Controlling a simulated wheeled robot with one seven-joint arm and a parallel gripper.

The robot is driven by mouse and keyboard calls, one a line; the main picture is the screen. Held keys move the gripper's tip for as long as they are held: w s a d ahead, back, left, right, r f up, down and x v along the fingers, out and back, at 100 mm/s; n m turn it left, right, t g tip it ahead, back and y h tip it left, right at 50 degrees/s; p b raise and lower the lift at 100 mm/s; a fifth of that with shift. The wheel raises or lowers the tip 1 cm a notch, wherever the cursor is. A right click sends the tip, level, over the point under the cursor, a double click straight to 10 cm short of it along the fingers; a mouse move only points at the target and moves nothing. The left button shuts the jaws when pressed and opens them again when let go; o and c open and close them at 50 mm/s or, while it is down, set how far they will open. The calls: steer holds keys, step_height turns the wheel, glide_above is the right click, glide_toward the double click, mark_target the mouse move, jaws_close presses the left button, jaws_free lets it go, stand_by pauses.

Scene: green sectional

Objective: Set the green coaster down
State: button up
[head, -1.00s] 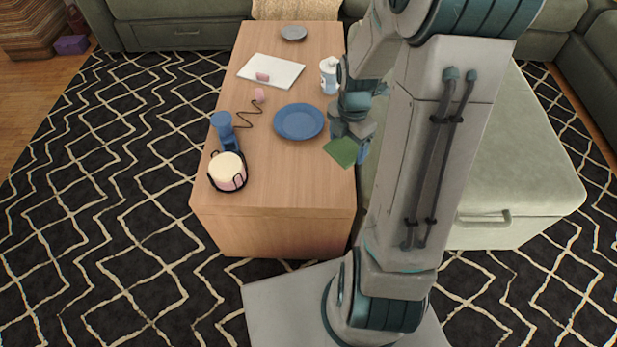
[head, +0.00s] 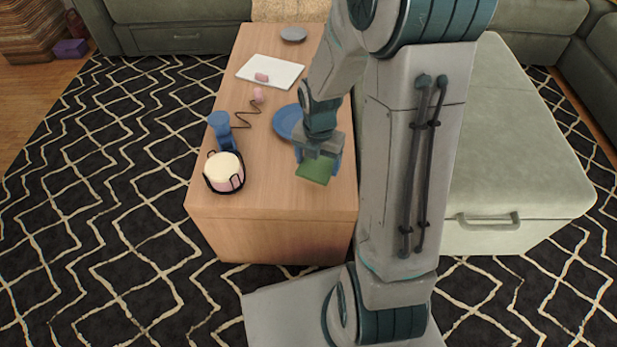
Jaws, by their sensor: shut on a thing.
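The green coaster (head: 315,170) is a small flat square in the head view, held at the tip of my gripper (head: 319,157). My gripper is shut on its far edge. The coaster shows over the near right part of the wooden table (head: 270,195). I cannot tell how high it is above the tabletop, or whether it touches it. My gripper hides the coaster's far edge.
A blue plate (head: 284,121) lies just behind my gripper, partly hidden by it. The near right tabletop is clear.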

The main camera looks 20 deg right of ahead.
mark_target(308, 173)
steer(key=shift+w+a+f+b, duration=0.15)
steer(key=shift+w+a+f, duration=0.1)
steer(key=shift+a+f, duration=0.25)
steer(key=shift+w+a+f+b, duration=0.15)
steer(key=shift+w+a+f, duration=0.1)
steer(key=shift+a, duration=0.3)
steer(key=shift+f+b, duration=1.15)
steer(key=shift+f, duration=0.8)
steer(key=shift+f, duration=0.2)
steer(key=o, duration=1)
steer(key=shift+r, duration=0.1)
